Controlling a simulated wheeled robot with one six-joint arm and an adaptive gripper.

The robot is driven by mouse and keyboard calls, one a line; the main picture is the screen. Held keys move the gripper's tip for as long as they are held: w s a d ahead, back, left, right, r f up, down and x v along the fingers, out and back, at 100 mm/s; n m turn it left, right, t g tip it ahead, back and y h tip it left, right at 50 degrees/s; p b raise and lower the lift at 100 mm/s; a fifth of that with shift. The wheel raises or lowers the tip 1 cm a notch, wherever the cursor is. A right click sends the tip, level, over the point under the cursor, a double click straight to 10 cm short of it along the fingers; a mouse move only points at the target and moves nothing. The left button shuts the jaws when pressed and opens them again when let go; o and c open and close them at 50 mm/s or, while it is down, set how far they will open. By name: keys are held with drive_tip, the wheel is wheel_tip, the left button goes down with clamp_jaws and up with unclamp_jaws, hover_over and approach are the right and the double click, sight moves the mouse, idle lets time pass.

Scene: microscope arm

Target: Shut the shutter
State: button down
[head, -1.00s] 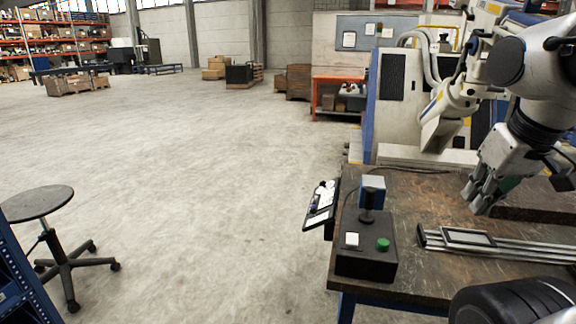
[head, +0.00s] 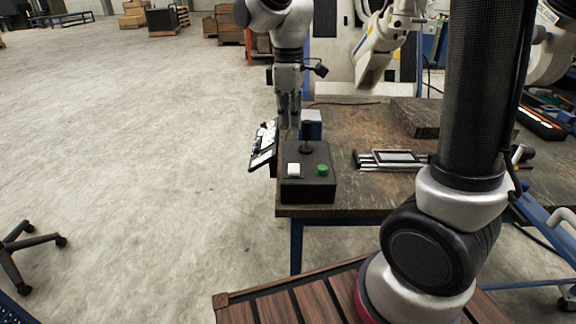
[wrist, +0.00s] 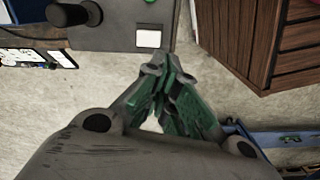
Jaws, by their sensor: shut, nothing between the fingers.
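My gripper (head: 289,126) is shut and empty. It points down near the table's left edge, behind the black control box (head: 308,190) in the head view. In the wrist view its green-padded fingers (wrist: 168,68) are together, with floor below them. The box carries a black joystick (head: 306,137), a white square button (head: 293,169) and a green round button (head: 322,170). The white button also shows in the wrist view (wrist: 149,38), just above the fingertips. A framed panel (head: 396,156) lies on metal rails to the right; I cannot tell if it is the shutter.
A tablet-like panel (head: 264,146) hangs at the table's left edge. A dark slab (head: 416,115) lies farther back, near a white machine arm (head: 376,50). Bare tabletop (head: 350,130) lies between.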

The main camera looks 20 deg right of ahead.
sight(288, 171)
drive_tip(key=n, duration=0.1)
drive_tip(key=r+n, duration=0.1)
drive_tip(key=shift+w+a+n, duration=0.15)
drive_tip(key=shift+w+n, duration=0.1)
drive_tip(key=shift+n, duration=0.05)
wheel_tip(288, 171, down, 14)
drive_tip(key=shift+r, duration=0.1)
idle(0.5)
drive_tip(key=shift+s+f, duration=0.1)
drive_tip(key=shift+f, duration=0.25)
